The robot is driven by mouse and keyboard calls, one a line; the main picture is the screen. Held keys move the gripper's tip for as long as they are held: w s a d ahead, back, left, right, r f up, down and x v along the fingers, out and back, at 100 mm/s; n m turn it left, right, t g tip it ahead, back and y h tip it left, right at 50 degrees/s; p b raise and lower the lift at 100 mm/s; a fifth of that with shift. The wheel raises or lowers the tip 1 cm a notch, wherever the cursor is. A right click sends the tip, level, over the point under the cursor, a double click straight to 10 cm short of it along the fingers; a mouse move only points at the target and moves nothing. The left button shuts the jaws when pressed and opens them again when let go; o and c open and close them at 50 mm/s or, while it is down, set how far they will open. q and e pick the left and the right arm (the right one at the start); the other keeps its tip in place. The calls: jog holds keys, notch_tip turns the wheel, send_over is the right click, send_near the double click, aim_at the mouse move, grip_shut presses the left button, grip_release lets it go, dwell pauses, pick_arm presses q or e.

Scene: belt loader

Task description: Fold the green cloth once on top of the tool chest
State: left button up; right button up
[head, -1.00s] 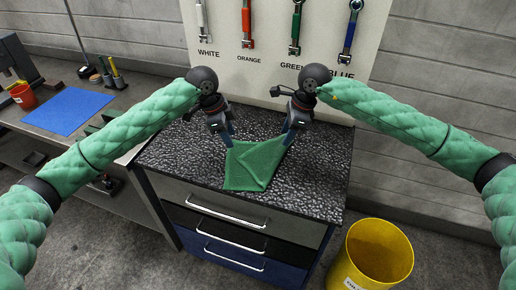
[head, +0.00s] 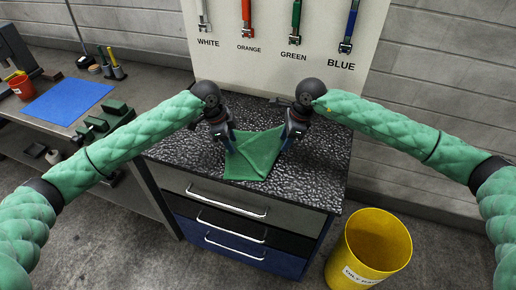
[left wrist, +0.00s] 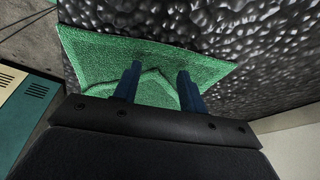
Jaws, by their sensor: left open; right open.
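The green cloth (head: 253,158) lies on the black pebbled top of the tool chest (head: 195,154). It looks partly doubled, with a slanting crease or layer edge across it. My left gripper (head: 229,143) is open at the cloth's left side, and my right gripper (head: 287,143) is open at its right side. In the left wrist view, the blue fingers of my left gripper (left wrist: 160,85) stand apart over the cloth (left wrist: 100,55), with a bent layer edge between them. Whether the fingertips touch the cloth cannot be told.
A yellow bin (head: 372,250) stands on the floor right of the chest. A board (head: 270,55) with hanging tools stands behind. The chest's right top is clear.

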pick_arm(q)
jog(key=shift+w+f, duration=0.1)
pick_arm(e)
jog(key=shift+w+f, duration=0.15)
pick_arm(q)
jog(key=shift+f+b, duration=0.25)
jog(key=shift+b, duration=0.05)
pick_arm(e)
jog(key=shift+f, duration=0.2)
pick_arm(q)
jog(key=shift+f+b, duration=0.3)
pick_arm(e)
jog(key=shift+f, duration=0.3)
jog(key=shift+f, duration=0.3)
pick_arm(q)
jog(key=shift+c, duration=0.2)
pick_arm(e)
jog(key=shift+f, duration=0.1)
jog(key=shift+c, duration=0.2)
pick_arm(q)
grip_shut()
pick_arm(e)
grip_shut()
pick_arm(q)
jog(key=shift+r, duration=0.15)
